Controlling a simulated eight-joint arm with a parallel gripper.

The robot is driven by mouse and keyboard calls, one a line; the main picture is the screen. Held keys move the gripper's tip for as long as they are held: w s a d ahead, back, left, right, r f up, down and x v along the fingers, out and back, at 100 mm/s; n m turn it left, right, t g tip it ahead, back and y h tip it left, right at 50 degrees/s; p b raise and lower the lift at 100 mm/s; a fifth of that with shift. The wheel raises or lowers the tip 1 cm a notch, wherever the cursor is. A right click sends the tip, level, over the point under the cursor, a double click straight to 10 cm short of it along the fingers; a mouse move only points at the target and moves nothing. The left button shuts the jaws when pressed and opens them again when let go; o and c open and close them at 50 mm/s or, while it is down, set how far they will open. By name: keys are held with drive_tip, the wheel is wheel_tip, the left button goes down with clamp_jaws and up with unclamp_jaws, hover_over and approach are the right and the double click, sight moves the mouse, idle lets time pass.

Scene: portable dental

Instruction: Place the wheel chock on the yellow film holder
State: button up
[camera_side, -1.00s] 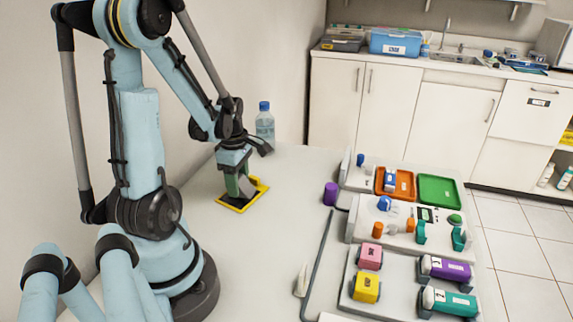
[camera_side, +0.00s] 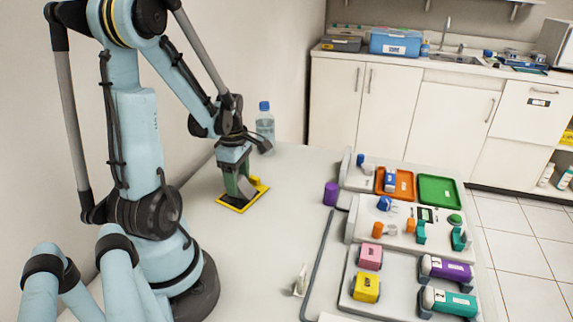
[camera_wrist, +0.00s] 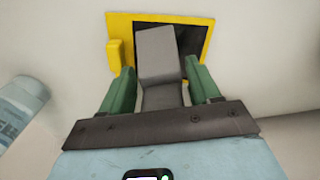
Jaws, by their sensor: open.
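The grey wheel chock (camera_wrist: 160,55) is wedge-shaped and lies over the film holder's dark centre in the wrist view. The yellow film holder (camera_wrist: 120,27) has a yellow frame, a dark panel and a raised yellow block at its left. In the side view the film holder (camera_side: 230,207) lies flat on the table, with the chock (camera_side: 249,186) above it. My gripper (camera_wrist: 159,72) is open, its green fingers on either side of the chock. In the side view my gripper (camera_side: 241,193) is low over the film holder. The chock's underside contact is hidden.
A water bottle (camera_side: 265,122) stands behind the film holder; part of it may show at left in the wrist view. A purple cylinder (camera_side: 331,193) and trays (camera_side: 352,221) of coloured items stand at right. The table between is mostly clear.

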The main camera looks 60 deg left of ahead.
sight(238, 179)
wheel_tip(238, 179, up, 11)
drive_tip(key=w+d+m+t, duration=0.3)
drive_tip(key=w+d+m, duration=0.1)
drive_tip(key=d+m, duration=0.7)
drive_tip(key=w+d+m+t, duration=0.4)
drive_tip(key=d+m, duration=0.7)
drive_tip(key=m, duration=0.5)
drive_tip(key=shift+w+d+r, duration=0.2)
drive_tip(key=shift+w+r, duration=0.15)
drive_tip(key=shift+w, duration=0.05)
